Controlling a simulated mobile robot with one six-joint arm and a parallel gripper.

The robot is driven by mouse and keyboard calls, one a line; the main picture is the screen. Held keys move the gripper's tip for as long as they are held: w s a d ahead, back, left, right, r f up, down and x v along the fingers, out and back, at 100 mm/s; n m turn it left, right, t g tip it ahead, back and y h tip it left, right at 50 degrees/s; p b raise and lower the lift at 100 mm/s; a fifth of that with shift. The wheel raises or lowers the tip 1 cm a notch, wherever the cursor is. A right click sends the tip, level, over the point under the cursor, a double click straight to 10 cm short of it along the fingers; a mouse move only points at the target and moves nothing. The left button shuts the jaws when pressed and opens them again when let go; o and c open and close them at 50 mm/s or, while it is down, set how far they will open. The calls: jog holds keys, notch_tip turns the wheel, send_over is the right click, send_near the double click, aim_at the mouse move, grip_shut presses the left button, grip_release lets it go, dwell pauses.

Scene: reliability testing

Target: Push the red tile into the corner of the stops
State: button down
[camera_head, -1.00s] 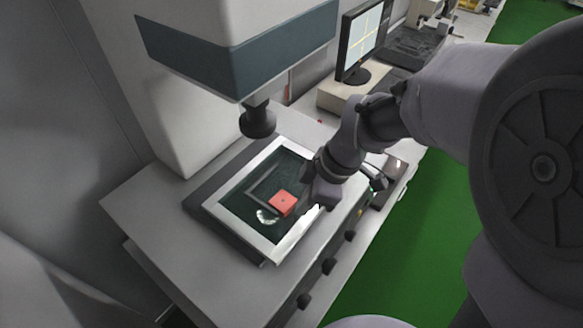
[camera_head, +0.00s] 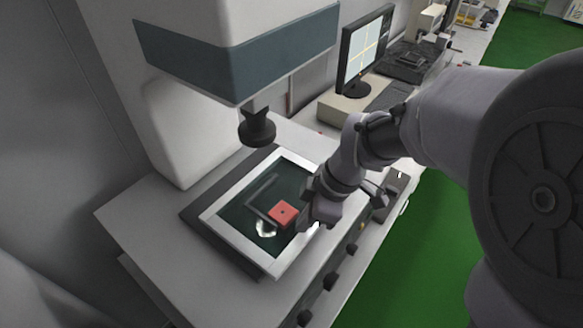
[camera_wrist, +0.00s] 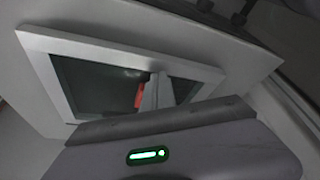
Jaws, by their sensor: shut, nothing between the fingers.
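The red tile (camera_head: 284,214) lies flat on the dark glass of the stage inside a pale frame. The stops (camera_head: 256,211) are a thin dark L-shaped pair of bars just left of the tile. The tile is close to the near bar, and I cannot tell whether they touch. My gripper (camera_head: 304,223) is shut and empty, low at the right side of the tile. In the wrist view the fingers (camera_wrist: 155,92) stand beside the tile (camera_wrist: 138,96) and cover part of it. Contact between fingers and tile is unclear, and the stops are hidden there.
The pale stage frame (camera_head: 235,238) surrounds the glass. A dark lens (camera_head: 257,128) hangs from the machine head above the far left of the stage. A monitor (camera_head: 366,50) stands behind. A bright patch (camera_head: 266,229) shows on the glass near the tile.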

aim_at(276, 208)
dwell(0.4)
jog(key=shift+a, duration=0.1)
jog(key=shift+w+a, duration=1.1)
jog(key=shift+a, duration=0.25)
jog(key=shift+w+a, duration=1.05)
jog(key=shift+a, duration=0.25)
jog(key=shift+s+p+v, duration=0.2)
jog(key=shift+p+v, duration=0.2)
jog(key=shift+v, duration=0.4)
jog(key=shift+s+p+v, duration=0.15)
jog(key=shift+p+v, duration=0.2)
jog(key=shift+v, duration=0.45)
jog(key=shift+s+p+v, duration=0.2)
jog(key=shift+p+v, duration=0.2)
jog(key=shift+v, duration=0.4)
jog(key=shift+f, duration=0.2)
